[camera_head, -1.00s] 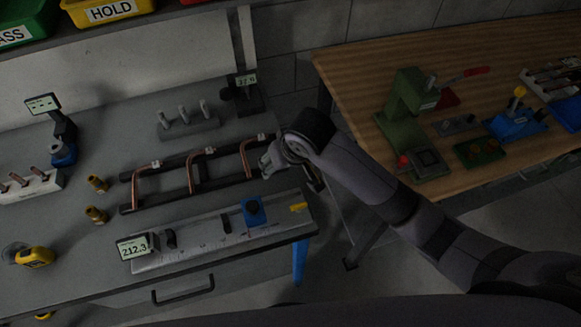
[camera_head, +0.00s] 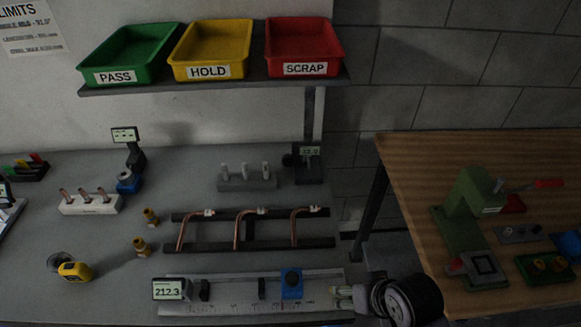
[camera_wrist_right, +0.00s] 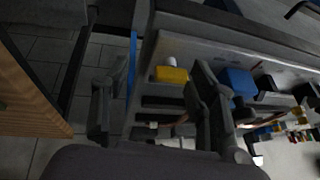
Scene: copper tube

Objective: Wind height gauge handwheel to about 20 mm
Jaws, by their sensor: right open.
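My right gripper (camera_head: 346,296) is open at the right end of the long measuring scale, well in front of that gauge. In the right wrist view its two fingers (camera_wrist_right: 155,108) stand apart with nothing held between them. My left gripper is not in view.
The measuring scale (camera_head: 230,309) has a blue slider (camera_head: 291,284) and reads 212.3. A dark rack (camera_head: 270,245) with bent copper tubes lies between gripper and gauge. A pegged grey block (camera_head: 247,184) is left of the gauge. A shelf with bins (camera_head: 210,48) hangs above.

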